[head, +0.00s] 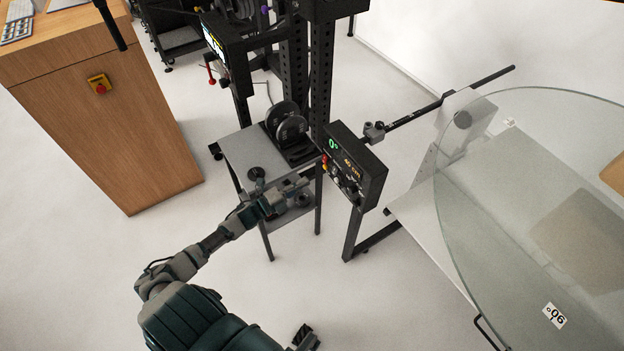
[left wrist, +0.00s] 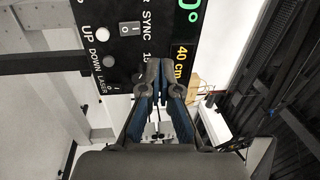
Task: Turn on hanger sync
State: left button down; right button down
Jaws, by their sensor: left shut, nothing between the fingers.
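The black control box (head: 357,172) stands on a post in the middle of the head view, with a green "0°", an orange "40 cm" display and several buttons. In the left wrist view, the sync rocker switch (left wrist: 130,28) sits beside the label "SYNC"; part of the label is cut off. My left gripper (head: 306,182) is shut and empty, just left of the box face. In the left wrist view its fingertips (left wrist: 165,66) point at the panel, beside the switch and partly over the lettering. I cannot tell whether they touch the panel.
A grey stand (head: 250,150) is left of the box. A glass disc (head: 540,190) is at the right. A wooden cabinet (head: 110,130) stands at the left.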

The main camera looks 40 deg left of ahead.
pick_arm(q)
jog(key=s, duration=0.1)
jog(key=s+a, duration=0.1)
jog(key=shift+s+r, duration=0.3)
jog(key=shift+r, duration=0.05)
pick_arm(e)
jog(key=shift+s+f, duration=0.2)
jog(key=shift+f, duration=0.4)
pick_arm(q)
jog(key=shift+a, duration=0.1)
pick_arm(e)
jog(key=shift+a, duration=0.1)
